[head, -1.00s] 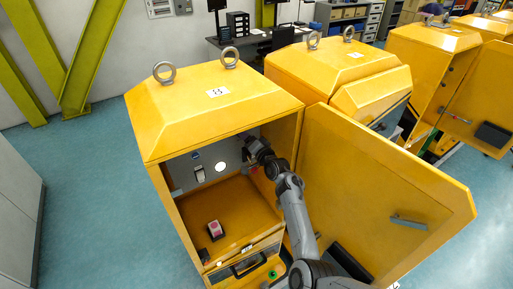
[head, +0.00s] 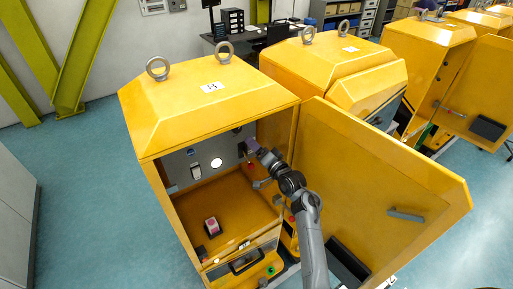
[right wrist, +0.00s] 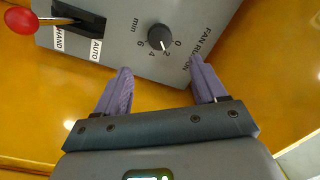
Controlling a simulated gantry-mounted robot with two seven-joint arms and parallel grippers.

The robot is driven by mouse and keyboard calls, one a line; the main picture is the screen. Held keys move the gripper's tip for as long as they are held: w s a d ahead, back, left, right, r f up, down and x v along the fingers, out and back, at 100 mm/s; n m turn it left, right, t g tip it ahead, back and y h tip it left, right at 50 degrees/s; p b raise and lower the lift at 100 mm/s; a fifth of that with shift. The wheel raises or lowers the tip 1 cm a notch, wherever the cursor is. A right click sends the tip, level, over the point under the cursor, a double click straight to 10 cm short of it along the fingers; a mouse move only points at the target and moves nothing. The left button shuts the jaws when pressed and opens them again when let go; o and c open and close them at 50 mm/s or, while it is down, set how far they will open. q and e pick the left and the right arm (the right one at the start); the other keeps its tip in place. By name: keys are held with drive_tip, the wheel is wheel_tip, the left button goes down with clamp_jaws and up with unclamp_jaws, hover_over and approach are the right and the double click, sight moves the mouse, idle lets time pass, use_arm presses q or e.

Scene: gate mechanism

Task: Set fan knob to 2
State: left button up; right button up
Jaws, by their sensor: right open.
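The fan knob (right wrist: 160,37) is a dark round dial on a grey control box (right wrist: 120,18) marked FAN RUN ON, with numbers 0, 2, 4, 6 and min. Its white mark points down in the right wrist view, close to the 2; the exact setting is hard to tell. My right gripper (right wrist: 160,66) is open and empty, its two purple fingers on either side below the knob, apart from it. In the head view my right gripper (head: 254,149) reaches into the yellow cabinet by its right inner wall; the knob is hidden there. My left gripper is not in view.
A red-balled lever (right wrist: 22,20) beside a HAND/AUTO label stands near the knob. The yellow cabinet (head: 205,100) has its door (head: 385,180) open on the right. A small red-topped box (head: 211,225) sits on the cabinet floor.

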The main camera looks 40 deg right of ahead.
drive_tip(key=s+a+f+n+g+y, duration=0.1)
drive_tip(key=s+a+f+n+g, duration=0.1)
drive_tip(key=s+f, duration=0.4)
drive_tip(key=s+a+f+n+g+y, duration=0.15)
drive_tip(key=s+f, duration=0.25)
drive_tip(key=f, duration=0.4)
drive_tip(key=s+a+f+n+g, duration=0.2)
drive_tip(key=s+a+n+g, duration=0.15)
drive_tip(key=s+a, duration=0.55)
drive_tip(key=s+a+f+n+g, duration=0.3)
drive_tip(key=s+a+n, duration=0.1)
drive_tip(key=s+a, duration=0.5)
drive_tip(key=s+a+r+n+g, duration=0.3)
drive_tip(key=s+r+g, duration=0.15)
drive_tip(key=s, duration=0.35)
wheel_tip(320, 180, up, 12)
drive_tip(key=p, duration=1.2)
drive_tip(key=shift+s+d+n, duration=0.3)
drive_tip(key=shift+n, duration=0.1)
